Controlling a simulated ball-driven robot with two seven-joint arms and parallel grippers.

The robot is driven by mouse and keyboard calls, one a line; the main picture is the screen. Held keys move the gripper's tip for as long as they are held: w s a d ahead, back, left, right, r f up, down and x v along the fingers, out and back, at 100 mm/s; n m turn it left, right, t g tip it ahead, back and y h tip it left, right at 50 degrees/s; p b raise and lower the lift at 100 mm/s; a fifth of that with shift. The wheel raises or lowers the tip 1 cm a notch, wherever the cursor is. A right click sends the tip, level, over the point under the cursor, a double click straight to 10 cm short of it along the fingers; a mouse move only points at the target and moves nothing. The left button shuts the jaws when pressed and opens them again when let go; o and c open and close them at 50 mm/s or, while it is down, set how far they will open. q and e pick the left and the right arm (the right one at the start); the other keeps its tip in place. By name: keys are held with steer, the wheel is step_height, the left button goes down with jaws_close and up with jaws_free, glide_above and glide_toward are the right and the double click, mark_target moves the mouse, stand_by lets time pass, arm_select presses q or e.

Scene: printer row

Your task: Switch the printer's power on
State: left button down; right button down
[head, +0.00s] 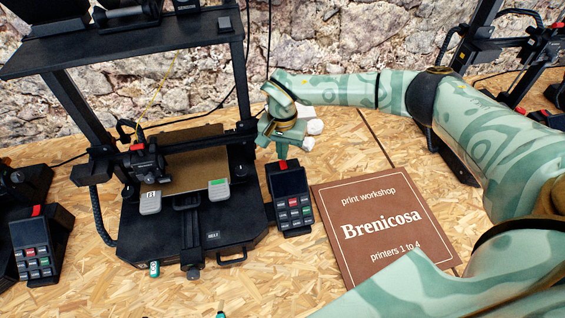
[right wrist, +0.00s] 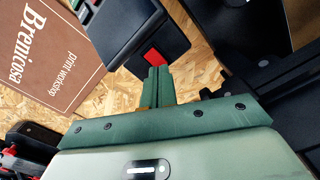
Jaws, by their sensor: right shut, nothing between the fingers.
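The black printer (head: 195,226) stands on the chipboard table in the left half of the head view, with a brown bed plate (head: 205,160). Beside its right front is a black control box (head: 291,207) with a dark screen and coloured buttons. A red switch (head: 283,164) sits at this box's top back edge; in the right wrist view the red switch (right wrist: 152,57) lies just beyond my fingertips. My right gripper (head: 283,152) is shut and empty, behind the box and close to the switch; its fingers show in the right wrist view (right wrist: 157,74). I cannot tell whether they touch the switch. My left gripper is out of view.
A brown "Brenicosa" sign (head: 385,222) lies right of the control box. Another control box (head: 34,245) stands at far left, and another printer (head: 490,55) at upper right. A stone wall (head: 330,30) closes the back. The table front is mostly clear.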

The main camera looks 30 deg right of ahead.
mark_target(283, 162)
step_height(283, 162, up, 6)
steer(key=p, duration=0.3)
steer(key=shift+p, duration=0.35)
steer(key=shift+f, duration=0.1)
steer(key=shift+s, duration=0.1)
